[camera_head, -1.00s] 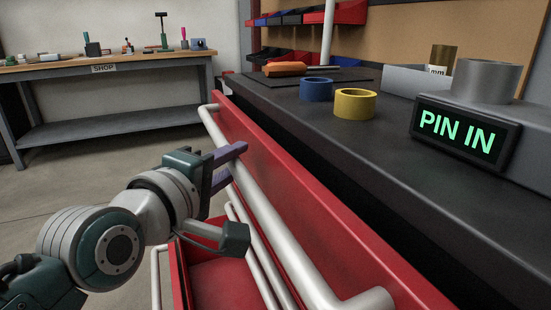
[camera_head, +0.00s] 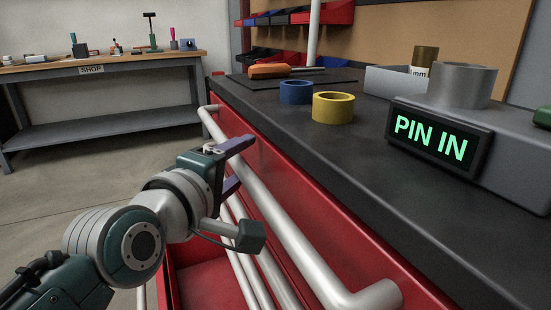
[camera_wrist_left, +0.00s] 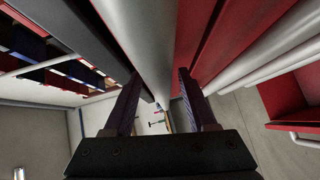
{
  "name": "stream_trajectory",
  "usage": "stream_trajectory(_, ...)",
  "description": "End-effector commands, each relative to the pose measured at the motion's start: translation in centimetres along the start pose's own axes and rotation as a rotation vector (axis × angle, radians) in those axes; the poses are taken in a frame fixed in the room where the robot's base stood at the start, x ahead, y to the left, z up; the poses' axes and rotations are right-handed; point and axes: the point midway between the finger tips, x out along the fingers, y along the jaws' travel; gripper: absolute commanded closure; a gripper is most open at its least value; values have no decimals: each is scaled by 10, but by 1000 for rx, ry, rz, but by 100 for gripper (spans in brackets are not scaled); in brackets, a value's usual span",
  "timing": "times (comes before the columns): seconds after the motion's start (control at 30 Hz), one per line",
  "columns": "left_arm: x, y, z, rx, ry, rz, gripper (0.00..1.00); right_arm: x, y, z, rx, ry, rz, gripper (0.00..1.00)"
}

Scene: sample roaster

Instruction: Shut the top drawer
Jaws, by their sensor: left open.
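The top drawer's red front (camera_head: 300,195) runs along below the dark counter edge and appears close against it; I cannot tell whether a small gap remains. Its long pale handle bar (camera_head: 285,230) runs from the far end toward me. My left gripper (camera_head: 238,167) is at the far half of this bar, fingers open, one above and one below it. In the left wrist view the bar (camera_wrist_left: 150,40) passes between the two purple fingers of the gripper (camera_wrist_left: 160,80), with space beside it. My right gripper is not in view.
A lower red drawer (camera_head: 200,287) stands open beneath; it also shows in the left wrist view (camera_wrist_left: 292,98). On the counter are a blue ring (camera_head: 296,92), a yellow ring (camera_head: 333,107) and a PIN IN display (camera_head: 437,138). A workbench (camera_head: 100,70) stands far left.

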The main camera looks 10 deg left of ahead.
Motion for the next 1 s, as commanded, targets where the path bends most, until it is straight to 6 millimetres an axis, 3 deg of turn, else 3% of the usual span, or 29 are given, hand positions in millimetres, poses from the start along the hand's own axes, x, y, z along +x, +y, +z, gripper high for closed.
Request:
stream_trajectory(0.27, -8, 2, -1, 0, 1, -1, 43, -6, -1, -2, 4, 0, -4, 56)
stream_trajectory(0.7, -85, 2, -1, 1, -1, -4, 43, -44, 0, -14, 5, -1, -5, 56)
stream_trajectory(1.0, -100, 0, -1, 1, 0, 0, 43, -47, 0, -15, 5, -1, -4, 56)
